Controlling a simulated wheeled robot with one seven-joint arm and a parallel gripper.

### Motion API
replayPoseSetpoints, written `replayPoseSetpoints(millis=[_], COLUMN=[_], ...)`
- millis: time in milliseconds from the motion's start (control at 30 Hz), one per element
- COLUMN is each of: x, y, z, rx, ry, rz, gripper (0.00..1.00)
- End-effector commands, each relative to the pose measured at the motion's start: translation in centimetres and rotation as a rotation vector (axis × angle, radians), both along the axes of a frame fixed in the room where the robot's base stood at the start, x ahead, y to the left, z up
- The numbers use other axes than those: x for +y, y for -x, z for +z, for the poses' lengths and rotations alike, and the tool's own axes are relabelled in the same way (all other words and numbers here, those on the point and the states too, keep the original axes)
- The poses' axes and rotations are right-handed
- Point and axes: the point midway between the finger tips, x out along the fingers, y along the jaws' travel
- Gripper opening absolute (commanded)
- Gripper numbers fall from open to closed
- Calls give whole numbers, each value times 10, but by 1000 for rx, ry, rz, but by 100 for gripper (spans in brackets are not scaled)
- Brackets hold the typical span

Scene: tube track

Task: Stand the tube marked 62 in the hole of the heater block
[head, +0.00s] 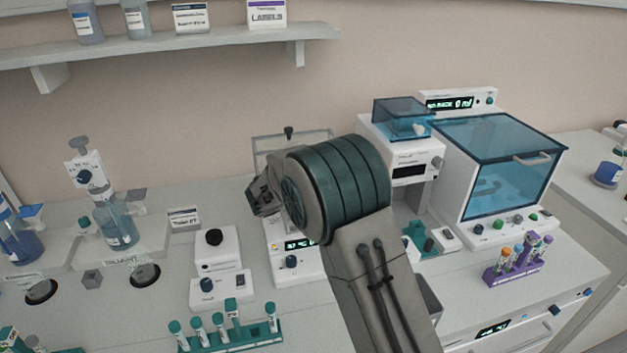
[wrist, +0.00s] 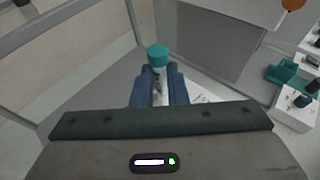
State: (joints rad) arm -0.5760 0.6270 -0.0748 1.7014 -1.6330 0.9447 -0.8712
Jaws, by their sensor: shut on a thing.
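My gripper (wrist: 158,88) is shut on an upright tube with a teal cap (wrist: 158,55), held between its two blue fingers in the wrist view. The tube's number is not readable. In the head view my arm hides the fingers and the held tube. They are near a clear-walled instrument (head: 291,137) at the back of the bench. I cannot tell for sure which device is the heater block, and no hole for the tube shows clearly.
A teal rack (head: 240,338) with several teal-capped tubes stands at the front. A purple rack (head: 512,275) with tubes stands at the right, before a blue-windowed cabinet (head: 497,165). A small white device with a black knob (head: 215,250) stands left of my arm.

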Motion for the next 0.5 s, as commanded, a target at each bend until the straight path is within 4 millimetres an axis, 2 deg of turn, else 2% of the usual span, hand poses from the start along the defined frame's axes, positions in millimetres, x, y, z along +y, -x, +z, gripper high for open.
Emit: replayPoseSetpoints(millis=[500], x=[0], y=[0], z=[-12], rx=[0], ry=[0], rz=[0], gripper=[0])
